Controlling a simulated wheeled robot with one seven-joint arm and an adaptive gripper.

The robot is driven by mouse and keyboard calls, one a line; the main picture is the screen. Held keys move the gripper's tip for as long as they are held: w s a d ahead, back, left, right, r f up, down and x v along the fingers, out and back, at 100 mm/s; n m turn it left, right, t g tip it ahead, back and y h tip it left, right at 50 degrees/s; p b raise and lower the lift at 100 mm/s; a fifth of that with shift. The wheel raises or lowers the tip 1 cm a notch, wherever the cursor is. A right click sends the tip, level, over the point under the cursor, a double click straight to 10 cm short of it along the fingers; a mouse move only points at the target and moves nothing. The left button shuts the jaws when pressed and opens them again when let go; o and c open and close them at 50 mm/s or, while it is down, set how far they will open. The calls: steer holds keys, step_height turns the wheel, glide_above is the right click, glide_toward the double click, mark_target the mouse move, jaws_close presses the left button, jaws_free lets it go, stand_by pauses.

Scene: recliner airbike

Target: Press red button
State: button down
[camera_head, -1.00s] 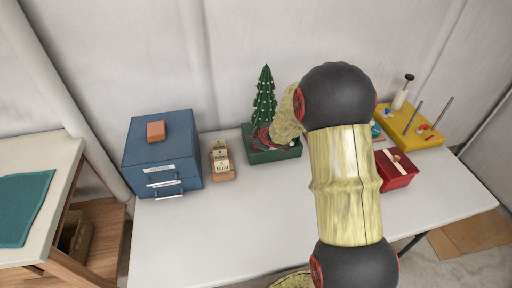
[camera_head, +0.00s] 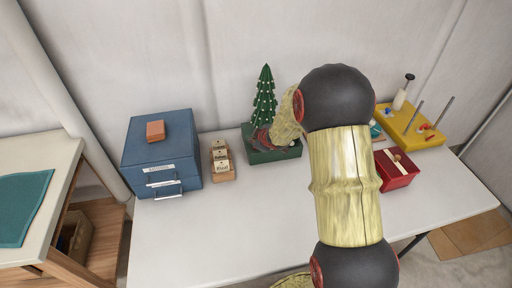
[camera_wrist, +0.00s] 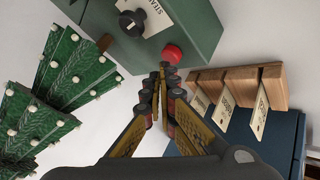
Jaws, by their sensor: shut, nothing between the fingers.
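The red button (camera_wrist: 172,54) is a round cap on the face of a dark green box (camera_wrist: 193,22) in the wrist view. A black knob (camera_wrist: 132,22) and a white label sit beside it on the same face. My gripper (camera_wrist: 164,69) is shut and empty, its fingertips right at the button's lower-left edge in the picture. I cannot tell whether they touch it. In the head view the green box (camera_head: 262,157) stands at the back of the table, and my arm hides the button.
A green tree with white dots (camera_head: 264,95) rises at the green box, close to my gripper. A wooden card holder (camera_head: 222,168) and a blue drawer cabinet (camera_head: 160,160) stand to the left. A red box (camera_head: 397,180) and a yellow stand (camera_head: 425,140) are right. The table's front is clear.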

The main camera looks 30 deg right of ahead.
steer(key=shift+f+b, duration=0.35)
steer(key=shift+f, duration=0.15)
stand_by(0.3)
steer(key=shift+r, duration=0.1)
steer(key=shift+r+p, duration=0.9)
steer(key=shift+p, duration=0.2)
step_height(320, 180, up, 6)
steer(key=p, duration=0.6)
